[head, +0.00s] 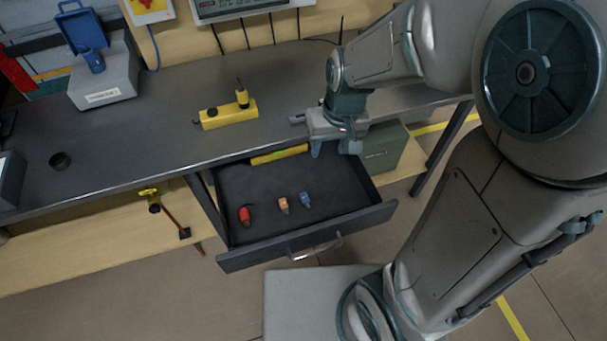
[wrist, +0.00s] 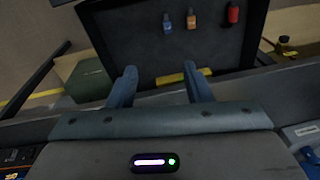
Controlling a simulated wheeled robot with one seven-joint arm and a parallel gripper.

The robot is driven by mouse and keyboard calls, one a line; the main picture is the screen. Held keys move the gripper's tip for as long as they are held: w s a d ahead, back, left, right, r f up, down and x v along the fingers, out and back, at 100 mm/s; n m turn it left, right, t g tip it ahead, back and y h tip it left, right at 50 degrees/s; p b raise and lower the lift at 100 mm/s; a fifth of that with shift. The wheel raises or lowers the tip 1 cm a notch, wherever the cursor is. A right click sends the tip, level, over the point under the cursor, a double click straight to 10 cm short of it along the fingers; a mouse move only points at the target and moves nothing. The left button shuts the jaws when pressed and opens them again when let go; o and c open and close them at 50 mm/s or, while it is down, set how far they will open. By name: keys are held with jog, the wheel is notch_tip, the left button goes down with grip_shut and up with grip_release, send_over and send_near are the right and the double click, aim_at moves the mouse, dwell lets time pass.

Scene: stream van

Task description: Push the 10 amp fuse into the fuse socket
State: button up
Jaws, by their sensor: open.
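Three small fuse-like pieces lie apart in the open drawer (head: 265,215): a red one (head: 245,215), an orange one (head: 284,205) and a blue one (head: 305,199). The wrist view also shows the blue (wrist: 167,23), orange (wrist: 191,18) and red (wrist: 233,13) pieces. Their ratings are too small to read. A grey box with a raised blue lid and blue fitting (head: 93,60) stands at the back left of the bench; I cannot tell whether it is the fuse socket. My gripper (head: 333,151) is open and empty, over the drawer's back right, apart from the pieces.
A yellow strip (head: 279,155) lies at the drawer's back. A yellow device (head: 228,115) with a black-topped part sits on the dark bench (head: 150,125). A green box (head: 383,150) stands right of the drawer. The bench's middle left is clear.

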jog(key=w+a+f+n+g+h+b, duration=0.1)
jog(key=w+a+f, duration=0.1)
jog(key=f, duration=0.4)
jog(key=w+a+f+b, duration=0.1)
jog(key=a+f, duration=0.2)
jog(key=f, duration=0.3)
jog(key=b, duration=0.1)
send_over(305, 198)
notch_tip(305, 198, down, 9)
jog(key=shift+d+r, duration=0.1)
jog(key=shift+r, duration=0.05)
jog(key=shift+f+b, duration=0.35)
jog(key=shift+f, duration=2.6)
jog(key=shift+c, duration=0.3)
grip_shut()
